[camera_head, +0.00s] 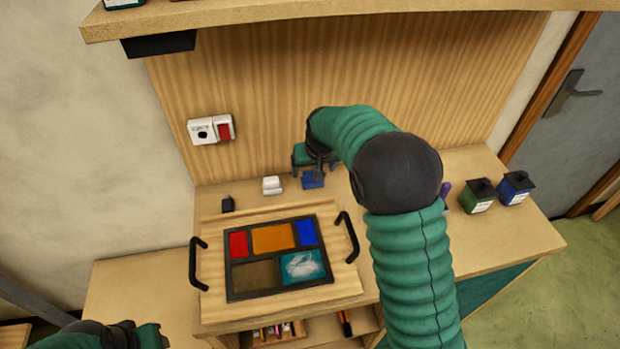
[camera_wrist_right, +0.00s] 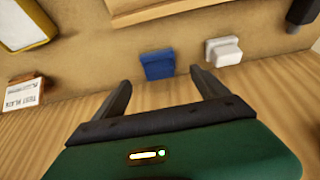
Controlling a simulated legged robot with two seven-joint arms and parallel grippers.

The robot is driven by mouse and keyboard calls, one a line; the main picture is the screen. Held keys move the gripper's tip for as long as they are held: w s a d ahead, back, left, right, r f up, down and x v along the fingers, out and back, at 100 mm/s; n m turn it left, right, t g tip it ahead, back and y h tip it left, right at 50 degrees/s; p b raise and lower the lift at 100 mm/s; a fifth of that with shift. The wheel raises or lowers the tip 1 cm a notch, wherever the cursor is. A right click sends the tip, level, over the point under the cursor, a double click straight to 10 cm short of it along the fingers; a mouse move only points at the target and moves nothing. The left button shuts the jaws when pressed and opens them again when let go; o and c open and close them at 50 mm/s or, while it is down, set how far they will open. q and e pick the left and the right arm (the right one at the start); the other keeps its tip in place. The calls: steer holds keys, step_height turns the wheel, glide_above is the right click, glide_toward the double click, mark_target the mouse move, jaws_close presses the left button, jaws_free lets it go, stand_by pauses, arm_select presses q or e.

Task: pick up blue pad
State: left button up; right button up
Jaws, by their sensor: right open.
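The blue pad (camera_head: 313,181) lies on the bench near the wooden back wall. It also shows in the right wrist view (camera_wrist_right: 157,65), beyond and between my open fingertips. My right gripper (camera_head: 316,172) is just behind the pad and partly above it in the head view. In the wrist view the right gripper (camera_wrist_right: 160,78) is open and empty, its two dark fingers apart on either side of the line to the pad. My left gripper (camera_head: 150,337) is at the bottom left corner, far from the pad; its jaw opening is unclear.
A white block (camera_head: 271,185) sits close left of the blue pad. A leaded panel (camera_head: 277,258) with coloured panes lies on a handled board in front. A shelf (camera_head: 300,14) overhangs the back.

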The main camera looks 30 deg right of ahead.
mark_target(312, 175)
steer(key=x, duration=0.6)
steer(key=shift+d+p, duration=0.15)
steer(key=shift+p, duration=0.15)
steer(key=shift+w+f, duration=0.25)
steer(key=shift+s, duration=0.1)
steer(key=c, duration=1.5)
steer(key=shift+r, duration=0.15)
step_height(312, 175, up, 10)
steer(key=shift+f, duration=0.1)
